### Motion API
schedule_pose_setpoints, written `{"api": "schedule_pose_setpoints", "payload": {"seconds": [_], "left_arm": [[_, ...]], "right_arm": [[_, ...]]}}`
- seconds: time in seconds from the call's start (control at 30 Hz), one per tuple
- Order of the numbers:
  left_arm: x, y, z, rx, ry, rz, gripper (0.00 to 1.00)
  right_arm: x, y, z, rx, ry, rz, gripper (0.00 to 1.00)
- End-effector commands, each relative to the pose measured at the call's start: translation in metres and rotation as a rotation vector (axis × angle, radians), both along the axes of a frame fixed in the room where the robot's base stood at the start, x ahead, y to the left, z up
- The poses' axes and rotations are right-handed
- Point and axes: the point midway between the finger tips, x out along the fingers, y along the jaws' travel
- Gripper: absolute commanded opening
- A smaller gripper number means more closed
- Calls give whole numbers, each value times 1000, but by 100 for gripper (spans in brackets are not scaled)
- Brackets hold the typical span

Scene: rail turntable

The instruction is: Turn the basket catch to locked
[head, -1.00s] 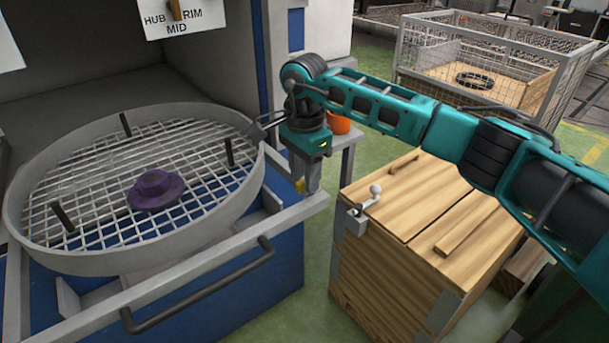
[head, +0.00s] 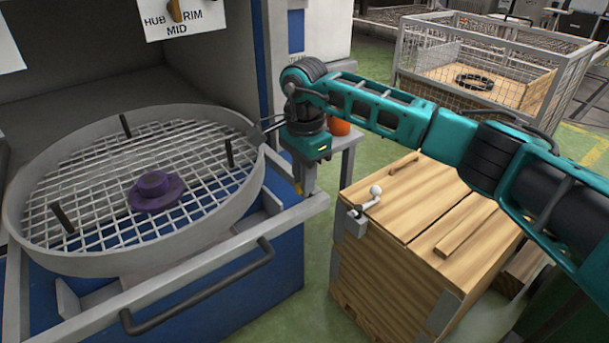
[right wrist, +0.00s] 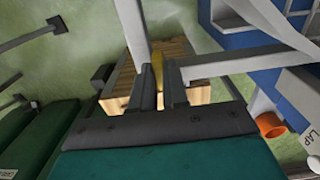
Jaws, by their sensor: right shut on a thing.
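The round grey mesh basket (head: 228,214) sits at the left in the head view, with a purple hub piece (head: 157,191) in its middle. My right gripper (head: 304,188) points down at the right corner of the grey front rail. It is shut on a small yellow part (head: 298,187), which looks like the basket catch's handle. The right wrist view shows the yellow part (right wrist: 157,62) at the two dark fingertips (right wrist: 160,76). The fingers hide most of the catch, so I cannot tell its position. My left gripper is out of view.
A wooden crate (head: 390,235) with a small ball-ended lever (head: 374,192) stands right of the rail. A black bar handle (head: 200,290) runs along the blue front. An orange pot (head: 340,127) stands behind my gripper. A wire cage (head: 480,60) stands farther back.

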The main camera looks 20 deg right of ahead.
Motion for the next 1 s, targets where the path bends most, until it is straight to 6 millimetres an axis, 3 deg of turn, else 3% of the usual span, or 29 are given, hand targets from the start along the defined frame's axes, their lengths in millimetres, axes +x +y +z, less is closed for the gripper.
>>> {"api": "schedule_pose_setpoints", "payload": {"seconds": [0.37, 1.0], "left_arm": [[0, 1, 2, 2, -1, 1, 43], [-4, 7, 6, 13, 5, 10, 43]], "right_arm": [[0, 0, 1, 0, -1, -101, 0], [0, 0, 2, 1, 0, -669, 0]]}}
